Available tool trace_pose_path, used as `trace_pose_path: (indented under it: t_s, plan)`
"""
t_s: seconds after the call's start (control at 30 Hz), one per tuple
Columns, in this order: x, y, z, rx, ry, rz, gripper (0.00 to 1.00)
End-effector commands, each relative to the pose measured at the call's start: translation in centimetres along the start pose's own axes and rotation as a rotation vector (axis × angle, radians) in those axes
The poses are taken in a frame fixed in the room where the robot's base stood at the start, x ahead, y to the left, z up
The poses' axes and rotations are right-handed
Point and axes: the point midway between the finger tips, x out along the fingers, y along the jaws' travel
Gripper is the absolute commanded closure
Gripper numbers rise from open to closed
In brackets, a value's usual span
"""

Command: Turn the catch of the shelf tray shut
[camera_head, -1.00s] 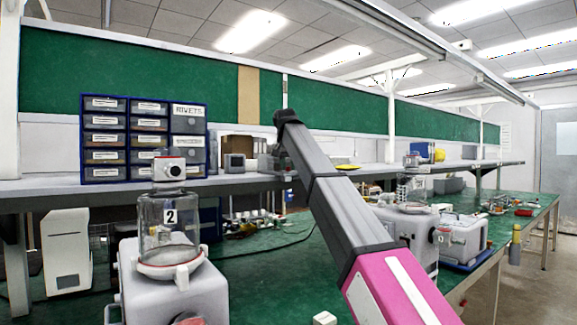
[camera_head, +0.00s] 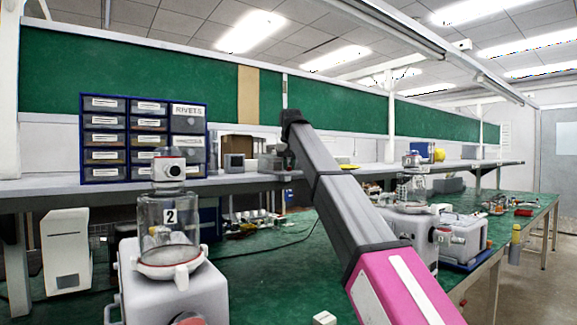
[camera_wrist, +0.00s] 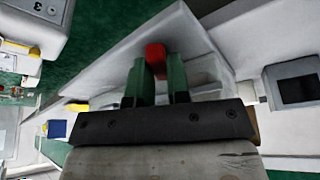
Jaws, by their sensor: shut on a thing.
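In the wrist view my gripper (camera_wrist: 158,75) has two green fingers, close together, with a small red piece (camera_wrist: 155,54) between their tips. The red piece looks like the catch of the shelf tray, and the fingers are shut on it. A pale, translucent tray (camera_wrist: 208,75) shows just beside and behind the fingers, at the edge of the shelf. The fingers cover part of the catch, so its exact angle is hard to tell. In the head view my arm reaches up to the shelf, and the fingertips cannot be made out there.
The long shelf (camera_head: 60,188) holds a blue drawer cabinet (camera_head: 130,140) at the left. A pump with a glass canister marked 2 (camera_head: 165,220) stands in front on the left.

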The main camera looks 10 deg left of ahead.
Motion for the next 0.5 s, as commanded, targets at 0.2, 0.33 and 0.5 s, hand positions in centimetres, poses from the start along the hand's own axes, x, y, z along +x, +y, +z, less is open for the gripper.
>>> trace_pose_path:
  t_s: [0.2,0.33,0.5]
  plan:
    - [-0.05,0.14,-0.04,-0.177,0.0,-0.073,1.0]
    - [-0.04,0.22,-0.09,-0.271,0.001,-0.113,1.0]
    - [-0.03,0.27,-0.13,-0.371,0.001,-0.153,1.0]
